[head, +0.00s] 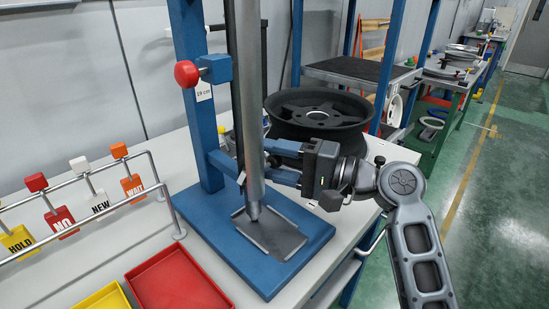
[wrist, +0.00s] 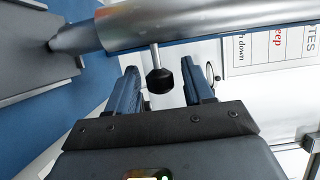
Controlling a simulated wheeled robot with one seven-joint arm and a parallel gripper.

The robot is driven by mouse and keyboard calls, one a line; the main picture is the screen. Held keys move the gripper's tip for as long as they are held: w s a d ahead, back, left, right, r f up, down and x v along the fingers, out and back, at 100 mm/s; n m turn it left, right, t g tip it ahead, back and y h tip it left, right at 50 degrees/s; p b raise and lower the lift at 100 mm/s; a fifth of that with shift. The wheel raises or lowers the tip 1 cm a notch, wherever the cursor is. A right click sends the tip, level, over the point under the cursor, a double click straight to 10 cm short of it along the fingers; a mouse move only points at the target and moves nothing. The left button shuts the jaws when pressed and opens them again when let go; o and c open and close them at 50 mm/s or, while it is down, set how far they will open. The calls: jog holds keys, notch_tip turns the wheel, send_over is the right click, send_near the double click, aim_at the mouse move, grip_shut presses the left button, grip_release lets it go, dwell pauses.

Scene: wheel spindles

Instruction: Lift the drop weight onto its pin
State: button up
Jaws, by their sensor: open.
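The drop weight (head: 247,120) is a tall grey metal cylinder standing upright in the blue test stand (head: 188,110). Its narrow lower tip is at or just above the dark plate on the base; I cannot tell if it touches. The pin with a red knob (head: 187,73) sits in a blue block on the upright, with a "19 cm" tag below. My gripper (head: 272,162) reaches in from the right, fingers open beside the weight's lower half. In the wrist view, the weight (wrist: 200,22) crosses the top, and its black handle knob (wrist: 160,80) on a thin stem lies between my open fingers.
A black wheel rim (head: 318,108) stands behind my gripper. A red tray (head: 178,282) and a yellow tray (head: 103,298) lie at the front left. A rail with hanging tags (head: 62,222) runs along the left. The dark plate (head: 283,238) lies on the blue base.

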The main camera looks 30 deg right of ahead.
jog(key=shift+w, duration=0.1)
jog(key=shift+c, duration=0.5)
grip_shut()
